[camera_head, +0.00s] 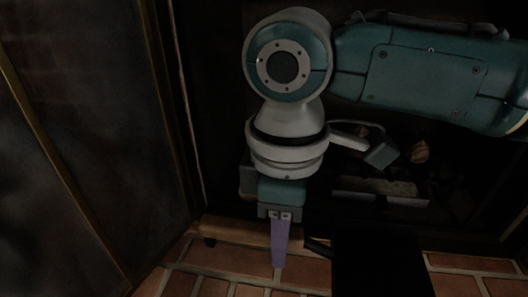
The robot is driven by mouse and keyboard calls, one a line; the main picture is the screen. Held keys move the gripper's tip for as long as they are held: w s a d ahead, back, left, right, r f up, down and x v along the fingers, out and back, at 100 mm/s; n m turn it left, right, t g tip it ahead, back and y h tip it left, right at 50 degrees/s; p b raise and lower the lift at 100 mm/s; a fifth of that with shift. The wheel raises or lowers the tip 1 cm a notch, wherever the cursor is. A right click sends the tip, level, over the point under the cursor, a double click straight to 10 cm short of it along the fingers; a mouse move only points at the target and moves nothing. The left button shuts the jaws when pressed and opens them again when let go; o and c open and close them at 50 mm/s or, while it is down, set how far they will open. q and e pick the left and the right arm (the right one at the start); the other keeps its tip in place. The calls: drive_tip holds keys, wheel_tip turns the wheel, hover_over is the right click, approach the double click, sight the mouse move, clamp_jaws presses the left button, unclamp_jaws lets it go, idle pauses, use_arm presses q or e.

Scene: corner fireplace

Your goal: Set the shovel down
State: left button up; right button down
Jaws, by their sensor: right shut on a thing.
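My right arm comes in from the right. Its gripper (280,262) points down in front of the fireplace opening, with its purple finger seen nearly edge-on. The gripper is shut on the shovel (382,268), which looks like a flat black shape at the lower right. A short dark handle part reaches from it towards the finger. The grasp point itself is hard to see in the dark. I cannot tell whether the shovel touches the floor. My left gripper is out of view.
The dark fireplace opening (215,120) is behind my arm, with some pale lumps (420,152) inside. A dark panel with brass-coloured edging (85,140) stands at the left. Brick floor (200,282) shows along the bottom, bare at the lower left.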

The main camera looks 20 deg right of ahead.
wheel_tip(320, 180, down, 13)
drive_tip(key=b, duration=0.8)
drive_tip(key=shift+s+r, duration=0.15)
drive_tip(key=shift+r, duration=0.05)
wheel_tip(320, 180, down, 5)
drive_tip(key=b, duration=0.4)
drive_tip(key=shift+f, duration=0.15)
drive_tip(key=c, duration=0.6)
unclamp_jaws()
